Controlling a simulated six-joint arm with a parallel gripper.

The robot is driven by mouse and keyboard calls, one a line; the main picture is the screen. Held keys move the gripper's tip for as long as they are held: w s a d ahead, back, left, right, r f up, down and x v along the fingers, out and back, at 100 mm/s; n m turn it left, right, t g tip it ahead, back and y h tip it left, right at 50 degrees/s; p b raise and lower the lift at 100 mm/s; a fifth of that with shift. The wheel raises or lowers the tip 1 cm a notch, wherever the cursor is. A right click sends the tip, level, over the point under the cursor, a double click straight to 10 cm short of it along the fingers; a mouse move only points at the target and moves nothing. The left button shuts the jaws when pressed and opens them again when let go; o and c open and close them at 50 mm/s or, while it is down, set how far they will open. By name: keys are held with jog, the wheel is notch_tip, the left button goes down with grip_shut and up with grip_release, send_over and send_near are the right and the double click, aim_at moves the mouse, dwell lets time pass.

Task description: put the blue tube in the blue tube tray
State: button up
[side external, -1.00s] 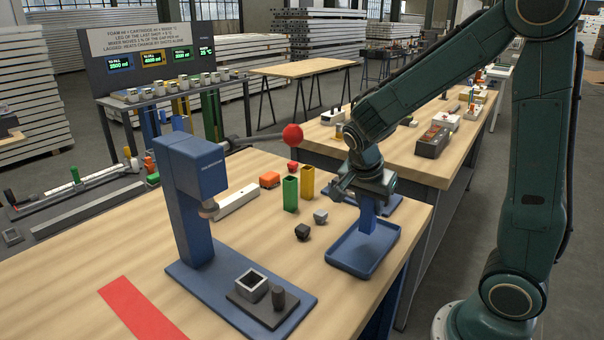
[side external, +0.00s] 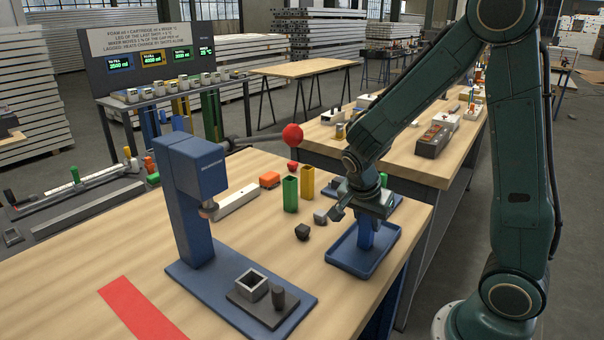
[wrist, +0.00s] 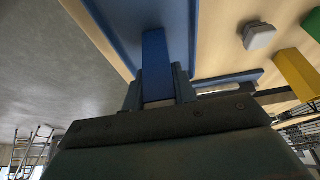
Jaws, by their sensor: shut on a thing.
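The blue tube (side external: 366,236) stands upright in my gripper (side external: 366,212), whose jaws are shut on its upper part. The wrist view also shows the blue tube (wrist: 156,65) between the two dark fingers (wrist: 158,88). The blue tray (side external: 352,268) with a raised rim lies near the table's right edge. The tube is over the inside of this tray, its lower end at or close to the floor; I cannot tell whether it touches. The tray also fills the upper part of the wrist view (wrist: 180,28).
A green tube (side external: 290,194) and a yellow tube (side external: 307,183) stand left of my gripper. A grey block (side external: 320,217) and a black block (side external: 302,232) lie near the tray. A blue press (side external: 190,185) with a red-balled lever (side external: 292,135) stands further left. Another blue tray lies partly hidden behind my gripper.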

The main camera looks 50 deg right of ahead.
jog(key=o, duration=1)
jog(key=shift+f, duration=0.1)
jog(key=shift+v, duration=0.9)
jog(key=v, duration=1)
jog(key=shift+r, duration=0.25)
jog(key=s+a+r+n+t+y, duration=0.2)
jog(key=s+n, duration=0.3)
jog(key=n, duration=0.4)
jog(key=s+a+r+n+t+y, duration=0.2)
jog(key=s+a+n, duration=0.3)
jog(key=n, duration=0.4)
jog(key=shift+s+a+r+t+y, duration=0.2)
jog(key=shift+s+r+t+y, duration=0.1)
jog(key=shift+s+r+t, duration=0.4)
